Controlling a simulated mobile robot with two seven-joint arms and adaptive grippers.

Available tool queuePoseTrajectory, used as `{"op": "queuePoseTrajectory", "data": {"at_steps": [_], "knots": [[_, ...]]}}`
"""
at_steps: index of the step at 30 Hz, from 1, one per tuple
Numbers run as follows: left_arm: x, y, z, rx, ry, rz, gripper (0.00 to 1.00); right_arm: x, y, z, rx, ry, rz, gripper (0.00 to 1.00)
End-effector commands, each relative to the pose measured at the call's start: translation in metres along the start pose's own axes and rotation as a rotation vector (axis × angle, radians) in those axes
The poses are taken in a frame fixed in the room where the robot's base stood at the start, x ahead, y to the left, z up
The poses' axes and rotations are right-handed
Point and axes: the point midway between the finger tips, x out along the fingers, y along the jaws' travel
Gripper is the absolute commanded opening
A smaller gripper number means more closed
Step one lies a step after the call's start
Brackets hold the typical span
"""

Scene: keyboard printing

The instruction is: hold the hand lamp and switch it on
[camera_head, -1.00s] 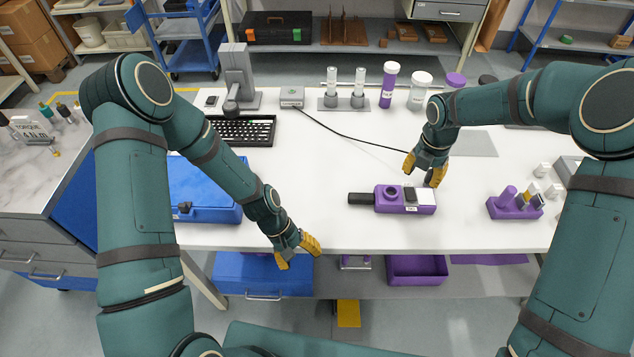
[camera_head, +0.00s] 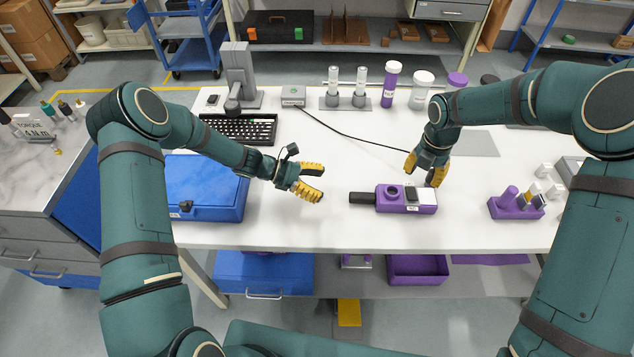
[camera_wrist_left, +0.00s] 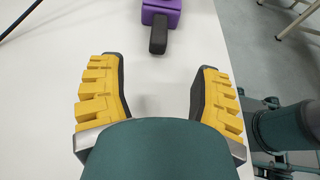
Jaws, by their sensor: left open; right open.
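The hand lamp (camera_head: 407,199) lies on the white table, a purple body with a black handle (camera_head: 362,198) pointing left, a round dark part on top and a white section at its right. In the left wrist view its black handle (camera_wrist_left: 158,35) points toward me, ahead of the fingers. My left gripper (camera_head: 316,183) is open and empty, left of the handle and apart from it. It also shows in the left wrist view (camera_wrist_left: 157,90). My right gripper (camera_head: 425,172) is open, just behind and above the lamp's right part. I cannot tell whether it touches the lamp.
A blue case (camera_head: 205,190) lies left of my left gripper. A black keyboard (camera_head: 240,129) and a thin black cable (camera_head: 350,136) are behind. A purple holder (camera_head: 517,207) with small parts stands at the right. Bare table lies between my left gripper and the lamp.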

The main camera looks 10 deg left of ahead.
Motion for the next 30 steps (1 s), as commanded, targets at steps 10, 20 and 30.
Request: {"op": "queuePoseTrajectory", "data": {"at_steps": [10,20,30], "knots": [[0.045,0.001,0.0,-0.005,-0.004,0.001,0.64,0.0,0.0,0.0,0.0,0.0,0.0,0.46],[0.103,0.0,0.001,-0.004,-0.004,0.0,0.64,0.0,0.0,0.0,0.0,0.0,0.0,0.46],[0.135,0.001,0.0,-0.003,-0.002,0.003,0.64,0.0,0.0,0.0,0.0,0.0,0.0,0.46]]}}
